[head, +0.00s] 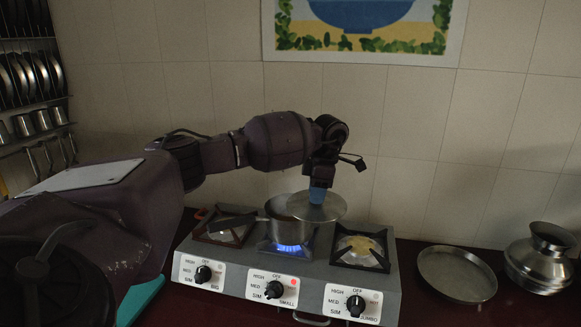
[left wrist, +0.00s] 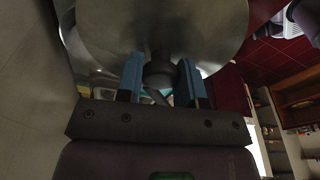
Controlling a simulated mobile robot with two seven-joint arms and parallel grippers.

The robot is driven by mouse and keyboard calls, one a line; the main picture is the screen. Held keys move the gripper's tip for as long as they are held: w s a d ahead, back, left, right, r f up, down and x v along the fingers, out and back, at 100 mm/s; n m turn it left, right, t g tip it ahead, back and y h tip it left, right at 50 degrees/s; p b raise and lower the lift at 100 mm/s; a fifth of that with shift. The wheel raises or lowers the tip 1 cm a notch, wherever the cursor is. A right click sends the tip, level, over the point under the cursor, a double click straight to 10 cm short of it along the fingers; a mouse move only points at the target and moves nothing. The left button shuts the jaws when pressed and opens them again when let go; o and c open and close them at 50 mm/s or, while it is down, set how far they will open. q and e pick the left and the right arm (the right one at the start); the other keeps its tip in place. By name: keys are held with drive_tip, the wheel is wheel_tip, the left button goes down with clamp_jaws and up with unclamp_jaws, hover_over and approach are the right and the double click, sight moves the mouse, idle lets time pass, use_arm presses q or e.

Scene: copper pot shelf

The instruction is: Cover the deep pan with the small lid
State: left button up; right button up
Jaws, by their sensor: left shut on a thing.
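A round grey lid (head: 325,208) hangs from my left gripper (head: 319,194), whose blue fingers are shut on its knob. The left wrist view shows the lid (left wrist: 205,25) large, with its dark knob between the fingers of the gripper (left wrist: 161,82). The deep pan (head: 277,213) stands on the middle burner over a blue flame, its handle pointing left. In the head view the lid overlaps the right part of the pan's opening and reaches past it to the right. Part of the opening shows on the left. I cannot tell whether lid and rim touch. My right gripper is out of view.
The grey stove (head: 230,275) has knobs along its front and free left and right burners. The right burner (head: 362,250) has a yellowish patch. A round metal tray (head: 457,274) and a shiny pot (head: 540,262) stand to the right. The tiled wall (head: 420,120) rises close behind.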

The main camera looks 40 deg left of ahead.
sight(305, 197)
use_arm(q)
drive_tip(key=a+n, duration=0.1)
drive_tip(key=n, duration=0.1)
drive_tip(key=a+r+n, duration=0.1)
drive_tip(key=n, duration=0.2)
drive_tip(key=a+n+h, duration=0.1)
drive_tip(key=a+n, duration=0.1)
drive_tip(key=n, duration=0.1)
drive_tip(key=shift+w+r+g, duration=0.3)
drive_tip(key=shift+w, duration=0.05)
drive_tip(key=n, duration=0.1)
drive_tip(key=a+n, duration=0.1)
drive_tip(key=n, duration=0.2)
drive_tip(key=shift+a+r+h, duration=0.2)
drive_tip(key=shift+r+h, duration=0.1)
drive_tip(key=shift+h, duration=0.1)
drive_tip(key=n, duration=0.2)
drive_tip(key=a+n, duration=0.1)
drive_tip(key=n, duration=0.2)
drive_tip(key=shift+w+a+r+n+h, duration=0.1)
drive_tip(key=shift+a+r+n+h, duration=0.2)
drive_tip(key=shift+a+h, duration=0.1)
drive_tip(key=a+n+t, duration=0.1)
drive_tip(key=n, duration=0.4)
drive_tip(key=a+n+t, duration=0.1)
drive_tip(key=n, duration=0.5)
drive_tip(key=a+n, duration=0.1)
drive_tip(key=n, duration=0.5)
drive_tip(key=shift+r+t, duration=0.3)
drive_tip(key=shift+t, duration=0.1)
